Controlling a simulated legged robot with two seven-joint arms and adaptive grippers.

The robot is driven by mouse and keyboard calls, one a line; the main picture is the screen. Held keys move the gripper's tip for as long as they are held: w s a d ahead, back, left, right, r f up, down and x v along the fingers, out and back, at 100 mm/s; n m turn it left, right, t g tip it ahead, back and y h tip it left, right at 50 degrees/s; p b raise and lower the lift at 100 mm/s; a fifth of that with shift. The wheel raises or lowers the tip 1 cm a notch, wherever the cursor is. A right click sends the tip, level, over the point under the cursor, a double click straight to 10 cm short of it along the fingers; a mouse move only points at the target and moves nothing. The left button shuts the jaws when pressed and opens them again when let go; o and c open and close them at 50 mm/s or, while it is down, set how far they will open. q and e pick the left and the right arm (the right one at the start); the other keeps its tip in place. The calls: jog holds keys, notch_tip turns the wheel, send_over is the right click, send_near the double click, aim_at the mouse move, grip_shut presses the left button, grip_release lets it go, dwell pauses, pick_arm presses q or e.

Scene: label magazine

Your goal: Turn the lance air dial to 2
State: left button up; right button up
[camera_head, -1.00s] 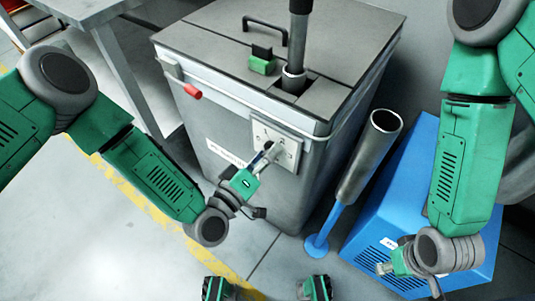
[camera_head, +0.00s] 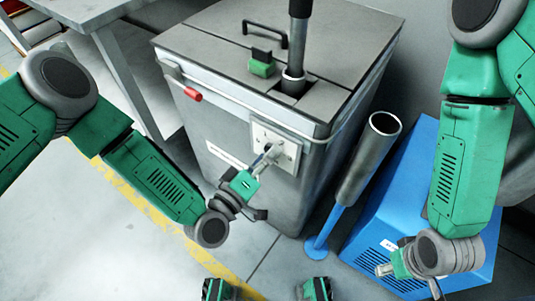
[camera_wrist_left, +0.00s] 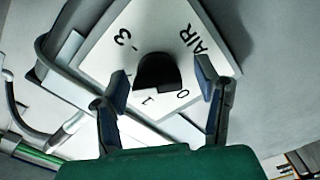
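The air dial (camera_wrist_left: 158,72) is a dark round knob on a white plate (camera_wrist_left: 205,45) marked AIR, with 0, 1 and 3 readable in the left wrist view. I cannot tell which number its pointer faces. The plate (camera_head: 290,147) also shows on the front of the grey cabinet in the head view. My left gripper (camera_wrist_left: 162,98) is open, its fingers on either side of the dial with gaps visible, not clamped on it. It also shows in front of the plate in the head view (camera_head: 268,158). My right gripper (camera_head: 384,269) is low at the right, away from the dial; its opening is unclear.
A metal tube (camera_head: 368,160) on a blue stand and a blue box (camera_head: 410,195) stand to the right. A table is at back left.

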pick_arm(q)
jog(key=v, duration=1.2)
dwell(0.5)
